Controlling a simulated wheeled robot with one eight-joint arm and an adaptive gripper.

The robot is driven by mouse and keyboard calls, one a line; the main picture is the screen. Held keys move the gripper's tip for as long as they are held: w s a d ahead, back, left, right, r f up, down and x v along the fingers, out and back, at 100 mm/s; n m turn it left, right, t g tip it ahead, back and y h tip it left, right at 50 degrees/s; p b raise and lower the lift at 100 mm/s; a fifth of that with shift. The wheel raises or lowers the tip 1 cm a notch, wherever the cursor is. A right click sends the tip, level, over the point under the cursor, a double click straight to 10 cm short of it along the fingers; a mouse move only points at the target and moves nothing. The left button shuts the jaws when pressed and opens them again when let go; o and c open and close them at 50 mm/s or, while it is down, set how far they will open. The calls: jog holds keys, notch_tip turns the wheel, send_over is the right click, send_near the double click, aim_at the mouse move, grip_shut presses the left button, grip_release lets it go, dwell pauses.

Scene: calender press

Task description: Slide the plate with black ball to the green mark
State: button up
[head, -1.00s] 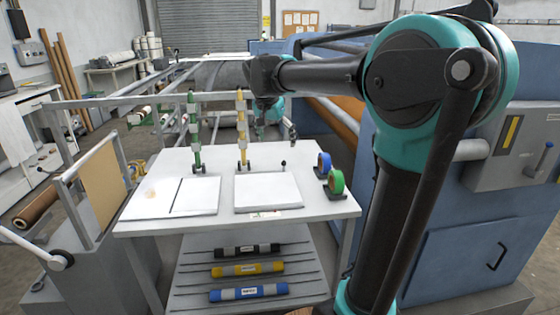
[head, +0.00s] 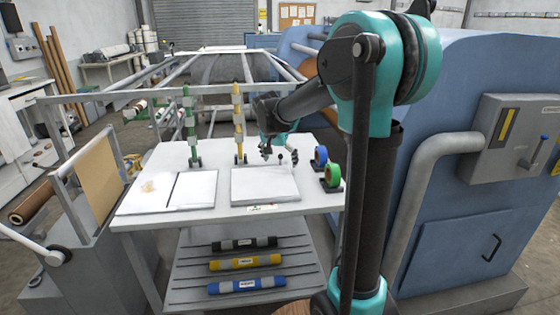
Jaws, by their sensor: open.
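A white plate (head: 264,187) lies flat on the white table, right of centre. A small black ball (head: 281,155) on a thin stem stands at its back edge. My gripper (head: 280,157) is open, low over the back of the plate, with its fingers apart on either side of the ball. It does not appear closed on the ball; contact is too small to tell. A small label (head: 262,208) with a hint of green and red sits at the table's front edge, just in front of the plate. Whether it is the green mark is unclear.
Another white sheet, split by a dark line (head: 174,189), lies left of the plate. Green (head: 332,174) and blue (head: 321,155) rolls stand to the right. Green (head: 190,125) and yellow (head: 239,120) posts stand behind. Black, yellow and blue rolls lie on the lower shelf.

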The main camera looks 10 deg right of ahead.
aim_at(268, 166)
jog(key=shift+c, duration=0.3)
jog(key=shift+s, duration=0.15)
grip_shut()
jog(key=shift+a, duration=0.15)
dwell(0.6)
jog(key=shift+a, duration=2.35)
